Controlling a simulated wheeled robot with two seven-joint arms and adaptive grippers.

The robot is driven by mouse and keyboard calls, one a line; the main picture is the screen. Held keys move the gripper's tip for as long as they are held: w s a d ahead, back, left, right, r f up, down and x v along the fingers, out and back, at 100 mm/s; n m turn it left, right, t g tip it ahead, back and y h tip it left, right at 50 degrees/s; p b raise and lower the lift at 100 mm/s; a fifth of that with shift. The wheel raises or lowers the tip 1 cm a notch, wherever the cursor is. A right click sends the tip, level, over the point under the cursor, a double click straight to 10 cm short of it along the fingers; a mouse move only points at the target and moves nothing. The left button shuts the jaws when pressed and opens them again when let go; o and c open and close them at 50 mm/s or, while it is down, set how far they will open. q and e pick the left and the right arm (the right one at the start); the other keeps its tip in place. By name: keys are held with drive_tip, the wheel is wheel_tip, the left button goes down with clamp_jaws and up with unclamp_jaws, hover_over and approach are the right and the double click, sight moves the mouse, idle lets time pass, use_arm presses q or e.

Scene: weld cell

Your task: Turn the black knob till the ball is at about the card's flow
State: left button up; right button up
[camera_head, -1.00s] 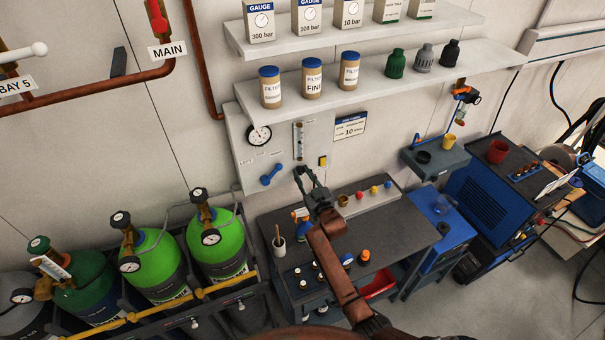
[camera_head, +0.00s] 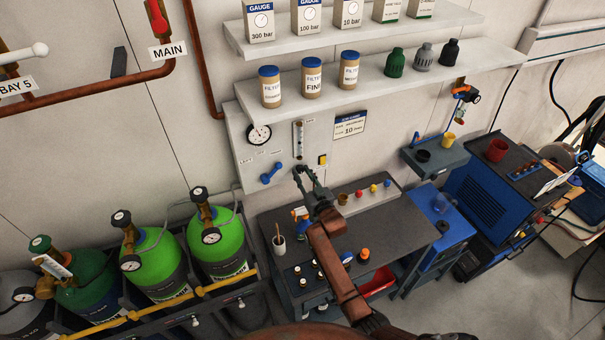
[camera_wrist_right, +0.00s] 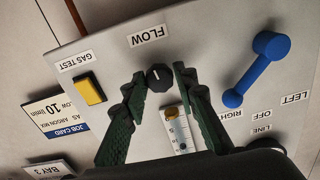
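In the head view the right gripper (camera_head: 304,170) is at the panel's lower edge and hides the knob. The flow tube (camera_head: 299,140) stands above it. In the wrist view a yellow-orange piece (camera_wrist_right: 171,113) is at the tube's knob end; whether it is the ball is unclear. The job card (camera_head: 350,125) reads 10. My left gripper is out of view.
A blue lever (camera_wrist_right: 256,70) and a yellow button (camera_wrist_right: 89,88) flank the knob on the panel (camera_head: 240,150). A round gauge (camera_head: 258,135) is at its left. Below is a dark workbench (camera_head: 385,225) with small items. Green cylinders (camera_head: 155,262) stand at the left.

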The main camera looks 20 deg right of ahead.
drive_tip(key=o, duration=0.4)
drive_tip(key=shift+r, duration=0.1)
drive_tip(key=shift+c, duration=0.2)
drive_tip(key=shift+s, duration=0.1)
drive_tip(key=s+d, duration=0.1)
drive_tip(key=s, duration=1)
drive_tip(key=shift+s, duration=0.4)
